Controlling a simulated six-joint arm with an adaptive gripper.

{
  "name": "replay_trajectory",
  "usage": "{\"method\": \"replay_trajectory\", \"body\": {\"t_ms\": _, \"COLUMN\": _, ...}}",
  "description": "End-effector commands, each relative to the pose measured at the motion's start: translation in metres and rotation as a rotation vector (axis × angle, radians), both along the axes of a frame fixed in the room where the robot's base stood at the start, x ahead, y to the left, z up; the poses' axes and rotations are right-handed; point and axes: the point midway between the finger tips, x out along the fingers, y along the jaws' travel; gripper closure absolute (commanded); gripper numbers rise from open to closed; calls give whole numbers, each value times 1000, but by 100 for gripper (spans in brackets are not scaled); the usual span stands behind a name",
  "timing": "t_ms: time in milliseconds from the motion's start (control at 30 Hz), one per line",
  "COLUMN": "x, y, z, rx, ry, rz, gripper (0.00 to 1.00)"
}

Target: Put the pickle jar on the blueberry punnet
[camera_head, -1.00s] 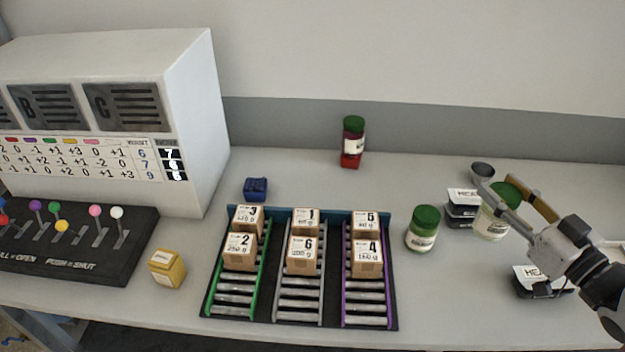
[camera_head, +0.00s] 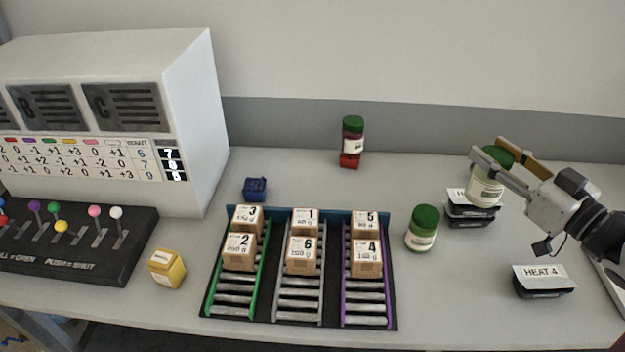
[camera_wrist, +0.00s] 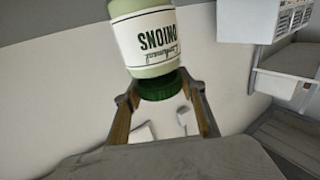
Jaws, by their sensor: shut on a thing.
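My gripper (camera_head: 508,160) is shut on the green lid of a pale jar (camera_head: 487,188), upright above the bench at the right. In the wrist view this jar (camera_wrist: 147,42) carries a white label reading ONIONS, seen upside down. Its green lid (camera_wrist: 160,86) is between my fingers. Another green-lidded jar (camera_head: 422,229) stands on the bench right of the roller lanes; its label is too small to read, so I cannot tell if it is the pickle jar. A small blue punnet (camera_head: 255,189), perhaps the blueberry one, sits behind the lanes with nothing on it.
Black HEAT containers (camera_head: 470,214) are stacked behind and below the held jar; a HEAT 4 container (camera_head: 543,284) lies in front. A dark jar (camera_head: 352,135) stands on a red punnet (camera_head: 349,161). Boxes sit on the roller rack (camera_head: 333,318). A yellow box (camera_head: 167,268) is left.

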Motion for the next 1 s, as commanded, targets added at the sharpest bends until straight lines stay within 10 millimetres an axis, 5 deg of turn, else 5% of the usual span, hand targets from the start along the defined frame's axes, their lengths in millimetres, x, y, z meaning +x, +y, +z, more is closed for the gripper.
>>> {"method": "replay_trajectory", "body": {"t_ms": 567, "x": 91, "y": 86, "z": 2, "rx": -11, "ry": 7, "rz": 203, "gripper": 100}}
{"method": "replay_trajectory", "body": {"t_ms": 1000, "x": 147, "y": 182, "z": 2, "rx": -15, "ry": 6, "rz": 358, "gripper": 100}}
